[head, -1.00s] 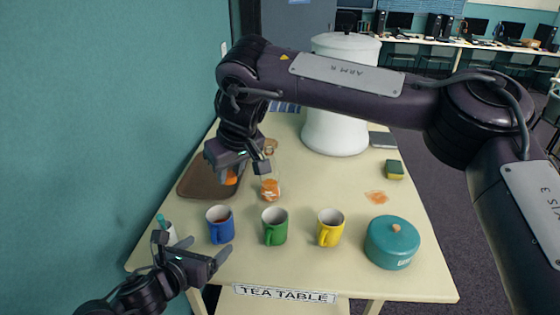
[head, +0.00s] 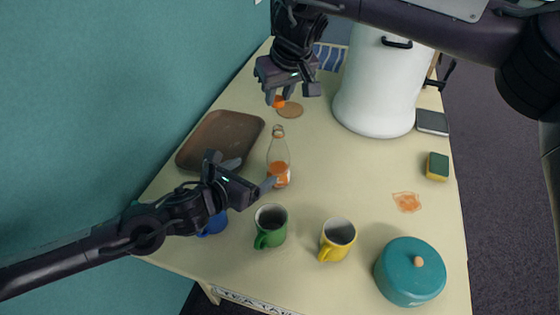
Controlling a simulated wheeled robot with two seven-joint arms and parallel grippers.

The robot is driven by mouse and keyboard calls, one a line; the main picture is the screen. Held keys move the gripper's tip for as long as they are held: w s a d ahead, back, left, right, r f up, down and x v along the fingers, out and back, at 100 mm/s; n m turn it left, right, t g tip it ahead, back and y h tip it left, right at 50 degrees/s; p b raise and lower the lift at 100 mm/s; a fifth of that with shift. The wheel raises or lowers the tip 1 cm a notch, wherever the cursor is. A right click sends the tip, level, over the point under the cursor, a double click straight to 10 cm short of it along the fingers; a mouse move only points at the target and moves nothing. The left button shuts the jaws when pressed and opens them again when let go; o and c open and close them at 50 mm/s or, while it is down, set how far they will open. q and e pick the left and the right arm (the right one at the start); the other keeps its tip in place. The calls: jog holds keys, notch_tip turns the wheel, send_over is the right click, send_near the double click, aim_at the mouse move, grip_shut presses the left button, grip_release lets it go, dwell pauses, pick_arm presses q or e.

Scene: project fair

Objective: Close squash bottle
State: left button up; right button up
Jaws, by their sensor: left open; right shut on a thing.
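The squash bottle (head: 279,171) stands upright on the table, clear with orange squash low inside. Its narrow neck shows no orange cap on it. My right gripper (head: 280,100) is shut on the orange cap (head: 278,102), beyond the bottle's neck in the picture and near a round cork coaster (head: 291,110). My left gripper (head: 251,176) is open, just left of the bottle's lower body, its fingers pointing towards it. I cannot tell whether a finger touches the bottle.
A blue mug (head: 213,226) is partly hidden under my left gripper. Green (head: 270,228) and yellow (head: 337,240) mugs and a teal pot (head: 410,272) line the front. A brown tray (head: 214,148) lies left, a white urn (head: 372,90) behind. A sponge (head: 437,167) and orange spill (head: 407,202) lie right.

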aim_at(272, 160)
pick_arm(q)
jog(key=x, duration=1.2)
jog(key=shift+w+f, duration=0.1)
pick_arm(e)
jog(key=shift+w+d, duration=0.1)
pick_arm(q)
jog(key=c, duration=1.5)
pick_arm(e)
jog(key=shift+f, duration=0.1)
pick_arm(q)
jog(key=shift+o, duration=0.2)
pick_arm(e)
jog(key=shift+f, duration=2.45)
jog(key=shift+f, duration=0.1)
jog(key=shift+f, duration=0.75)
jog(key=shift+f, duration=0.5)
